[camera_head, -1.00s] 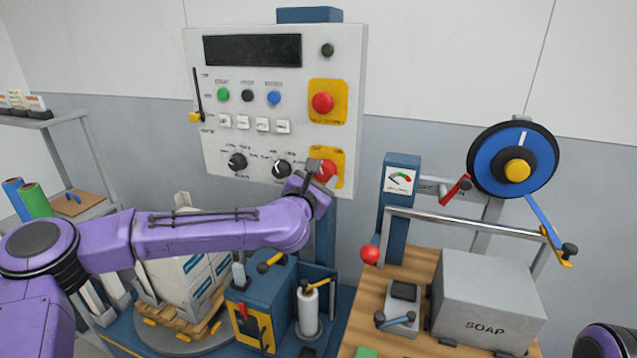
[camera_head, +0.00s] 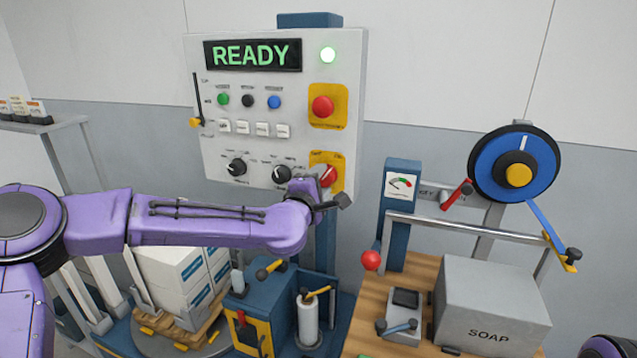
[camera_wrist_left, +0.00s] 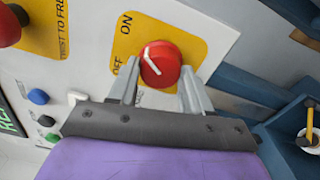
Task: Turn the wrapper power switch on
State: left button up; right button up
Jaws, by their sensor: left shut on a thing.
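The wrapper power switch (camera_head: 327,174) is a red rotary knob on a yellow plate at the lower right of the white control panel (camera_head: 350,110). In the left wrist view the knob (camera_wrist_left: 160,58) has a white line that points toward the ON label. My left gripper (camera_head: 322,184) is shut on the knob, with one finger on each side of it in the left wrist view (camera_wrist_left: 160,70). My right gripper is out of view.
A red stop button (camera_head: 322,106) sits above the switch on its own yellow plate. Black knobs (camera_head: 282,176) are left of the switch. Below my left arm are wrapped boxes (camera_head: 180,280) and a blue unit (camera_head: 250,300). A grey SOAP box (camera_head: 490,300) stands at right.

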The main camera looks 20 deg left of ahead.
pick_arm(q)
jog(key=shift+r+m, duration=0.1)
jog(key=shift+m, duration=1)
jog(key=o, duration=1.1)
jog(key=shift+c, duration=0.2)
jog(key=shift+s, duration=0.35)
jog(key=s+b, duration=0.3)
jog(key=s, duration=0.6)
jog(key=shift+s+a, duration=0.15)
jog(key=shift+s, duration=0.25)
